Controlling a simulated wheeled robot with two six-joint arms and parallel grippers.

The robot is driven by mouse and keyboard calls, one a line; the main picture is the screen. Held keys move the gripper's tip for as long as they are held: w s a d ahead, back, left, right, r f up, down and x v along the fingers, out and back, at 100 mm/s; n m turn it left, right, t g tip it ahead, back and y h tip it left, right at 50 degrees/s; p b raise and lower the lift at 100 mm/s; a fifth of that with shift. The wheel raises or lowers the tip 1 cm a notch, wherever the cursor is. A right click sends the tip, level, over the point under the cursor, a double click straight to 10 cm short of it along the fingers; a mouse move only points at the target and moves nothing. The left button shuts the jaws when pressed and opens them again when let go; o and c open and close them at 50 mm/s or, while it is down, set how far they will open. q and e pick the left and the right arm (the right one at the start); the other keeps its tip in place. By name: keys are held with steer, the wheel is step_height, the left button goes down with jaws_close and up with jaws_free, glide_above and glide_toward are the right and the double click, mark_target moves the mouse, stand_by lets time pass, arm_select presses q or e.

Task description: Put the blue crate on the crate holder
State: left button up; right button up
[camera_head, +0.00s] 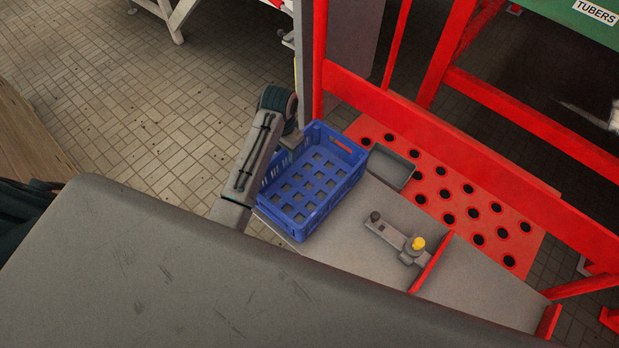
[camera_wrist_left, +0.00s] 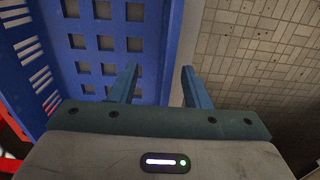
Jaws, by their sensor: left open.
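The blue crate (camera_head: 312,185) is an open, empty plastic box with square holes in its floor. It rests on a grey metal surface (camera_head: 350,232) in the middle of the head view. In the left wrist view the crate (camera_wrist_left: 150,40) fills the upper left. My left gripper (camera_head: 292,142) is at the crate's upper-left side. In the wrist view its open fingers (camera_wrist_left: 160,87) lie at the crate's edge, one over the crate and one outside it. I cannot tell whether they touch the wall. I cannot make out which part is the crate holder. My right gripper is out of view.
A red frame (camera_head: 430,100) rises behind the crate, beside a red plate (camera_head: 470,185) with round holes. A small grey tray (camera_head: 390,168) and a grey bracket with a yellow knob (camera_head: 418,243) are right of the crate. Open tiled floor (camera_head: 130,110) lies left.

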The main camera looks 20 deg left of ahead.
mark_target(285, 156)
arm_select(q)
steer(key=shift+f+p, duration=0.45)
steer(key=shift+f, duration=1.2)
jaws_close()
steer(key=shift+r, duration=0.1)
